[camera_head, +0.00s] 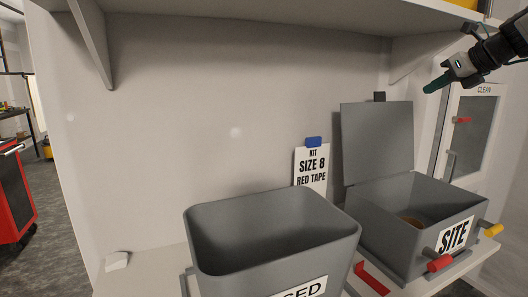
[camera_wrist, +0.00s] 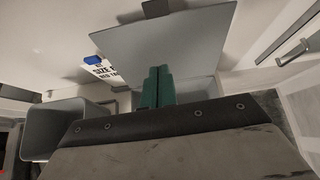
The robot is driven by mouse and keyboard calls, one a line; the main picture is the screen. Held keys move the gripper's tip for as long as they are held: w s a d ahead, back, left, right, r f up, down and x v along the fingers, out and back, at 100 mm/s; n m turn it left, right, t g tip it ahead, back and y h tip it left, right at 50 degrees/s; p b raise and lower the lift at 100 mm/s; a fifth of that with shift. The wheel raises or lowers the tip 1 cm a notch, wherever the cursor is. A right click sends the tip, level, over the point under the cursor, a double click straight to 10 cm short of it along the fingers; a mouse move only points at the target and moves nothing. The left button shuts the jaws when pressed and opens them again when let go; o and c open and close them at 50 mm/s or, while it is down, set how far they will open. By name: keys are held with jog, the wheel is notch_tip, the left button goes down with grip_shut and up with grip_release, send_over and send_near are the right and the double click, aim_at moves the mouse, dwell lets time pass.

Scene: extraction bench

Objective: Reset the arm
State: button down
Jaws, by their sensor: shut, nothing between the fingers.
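My gripper (camera_head: 436,84) is at the upper right of the head view, on my arm reaching in from the right edge. It is raised in the air, above and to the right of the open lid of the grey SITE box. Its green fingers are together and hold nothing. In the wrist view the green fingers (camera_wrist: 157,86) stand side by side, touching, in front of the grey lid (camera_wrist: 190,42).
The SITE box (camera_head: 375,239) stands open with a round brown item (camera_head: 411,220) inside. An open grey bin (camera_head: 272,270) stands left of it. A shelf (camera_head: 270,20) runs overhead. A cabinet marked CLEAN (camera_head: 478,130) is at right, a red cart (camera_head: 14,195) at far left.

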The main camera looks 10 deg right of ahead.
jog(key=s+a+f+n+g, duration=0.2)
jog(key=s+f+n+g, duration=0.15)
jog(key=f+n, duration=0.5)
jog(key=s+a+f+n+g+h, duration=0.1)
jog(key=s+a+f+n+g, duration=0.1)
jog(key=s+a+f+n, duration=0.4)
jog(key=s+a+f+n+g+h, duration=0.1)
jog(key=s+a+f+n+g, duration=0.1)
jog(key=s+a+f+n, duration=0.5)
jog(key=s+a+f+n+g+h, duration=0.1)
jog(key=s+a+f+n, duration=0.6)
jog(key=s, duration=0.9)
jog(key=a+n+g, duration=0.1)
jog(key=a+n, duration=0.2)
jog(key=n, duration=0.1)
jog(key=shift+f, duration=0.1)
